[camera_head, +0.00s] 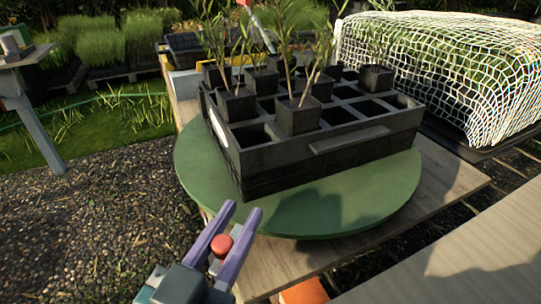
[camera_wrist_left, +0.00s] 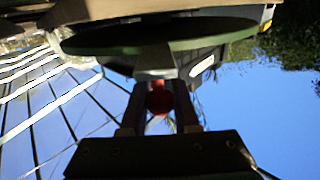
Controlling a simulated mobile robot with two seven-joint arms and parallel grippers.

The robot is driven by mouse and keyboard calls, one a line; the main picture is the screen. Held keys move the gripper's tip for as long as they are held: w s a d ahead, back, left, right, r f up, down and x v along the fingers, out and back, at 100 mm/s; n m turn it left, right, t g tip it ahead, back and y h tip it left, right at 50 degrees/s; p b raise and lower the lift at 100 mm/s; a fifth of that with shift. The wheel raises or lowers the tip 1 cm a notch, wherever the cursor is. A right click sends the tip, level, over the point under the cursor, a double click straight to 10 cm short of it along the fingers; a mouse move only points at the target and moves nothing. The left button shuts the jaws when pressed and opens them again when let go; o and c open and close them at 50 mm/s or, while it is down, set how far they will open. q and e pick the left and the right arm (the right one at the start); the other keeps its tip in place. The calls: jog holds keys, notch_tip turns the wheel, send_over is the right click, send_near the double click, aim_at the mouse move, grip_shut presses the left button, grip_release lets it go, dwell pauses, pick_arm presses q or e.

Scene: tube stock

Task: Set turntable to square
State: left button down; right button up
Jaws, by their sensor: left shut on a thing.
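The round green turntable (camera_head: 340,218) lies on a wooden table. It also shows in the left wrist view (camera_wrist_left: 110,42). A black compartment tray (camera_head: 260,175) with potted plants sits on it. The tray's front edge looks slightly angled to the table's front edge, though perspective makes this hard to judge. My left gripper (camera_head: 238,217) is at the turntable's near left rim, its two purple fingers around a red knob (camera_head: 221,245). The knob also shows between the fingers in the left wrist view (camera_wrist_left: 160,98). How the knob joins the turntable is hidden. My right gripper is not in view.
The wooden table (camera_head: 455,185) extends past the turntable at the right. A white net (camera_head: 440,60) covers a bed at the back right. A grey stand (camera_head: 38,130) is at the left. The gravel (camera_head: 100,220) at the left is clear.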

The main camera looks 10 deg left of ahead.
pick_arm(q)
jog(key=shift+d, duration=0.15)
jog(key=c, duration=1)
grip_release()
jog(key=o, duration=0.3)
jog(key=shift+d, duration=0.15)
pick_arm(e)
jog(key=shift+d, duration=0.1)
pick_arm(q)
jog(key=shift+o, duration=0.2)
jog(key=s, duration=0.3)
jog(key=s+a, duration=0.1)
jog(key=s, duration=0.2)
jog(key=s+p, duration=0.1)
jog(key=s, duration=0.3)
jog(key=shift+a, duration=0.25)
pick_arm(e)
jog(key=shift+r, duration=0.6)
